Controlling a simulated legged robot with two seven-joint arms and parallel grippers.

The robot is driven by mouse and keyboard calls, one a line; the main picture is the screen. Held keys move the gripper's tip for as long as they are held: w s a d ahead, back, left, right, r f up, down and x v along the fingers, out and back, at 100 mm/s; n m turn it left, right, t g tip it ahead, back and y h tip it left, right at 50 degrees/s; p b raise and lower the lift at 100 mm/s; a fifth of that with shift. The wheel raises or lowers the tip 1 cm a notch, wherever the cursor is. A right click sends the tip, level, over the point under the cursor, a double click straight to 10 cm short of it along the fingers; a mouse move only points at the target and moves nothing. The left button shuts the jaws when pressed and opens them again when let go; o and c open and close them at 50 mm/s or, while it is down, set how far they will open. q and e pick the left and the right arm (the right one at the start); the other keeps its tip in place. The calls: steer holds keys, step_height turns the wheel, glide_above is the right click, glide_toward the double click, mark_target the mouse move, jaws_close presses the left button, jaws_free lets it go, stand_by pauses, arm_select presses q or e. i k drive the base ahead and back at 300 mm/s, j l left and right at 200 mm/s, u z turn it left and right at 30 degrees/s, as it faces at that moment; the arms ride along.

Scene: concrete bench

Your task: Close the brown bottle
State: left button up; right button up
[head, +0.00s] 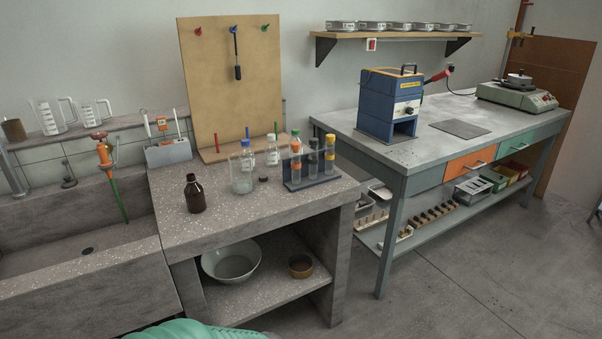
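The brown bottle (195,196) stands upright near the front left of the speckled concrete bench (240,221). It is dark brown glass, with a narrow neck. The view is too small to tell whether its mouth is open. A small dark round piece (263,179), which looks like a cap, lies on the bench to the right, beyond a clear glass beaker (241,182). Neither of my grippers shows in the head view.
A rack of capped tubes (312,181) stands right of the beaker, with clear bottles (272,153) behind. A tan pegboard (232,85) rises at the back. A sink (85,249) lies left. The bench front around the brown bottle is clear. A white bowl (231,262) sits below.

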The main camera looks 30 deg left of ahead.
mark_target(194, 193)
steer(key=i+u, duration=0.25)
steer(key=i, duration=0.2)
steer(key=i+l+u, duration=0.15)
steer(key=i+u, duration=0.15)
steer(key=i+j+z, duration=0.2)
steer(key=i, duration=0.3)
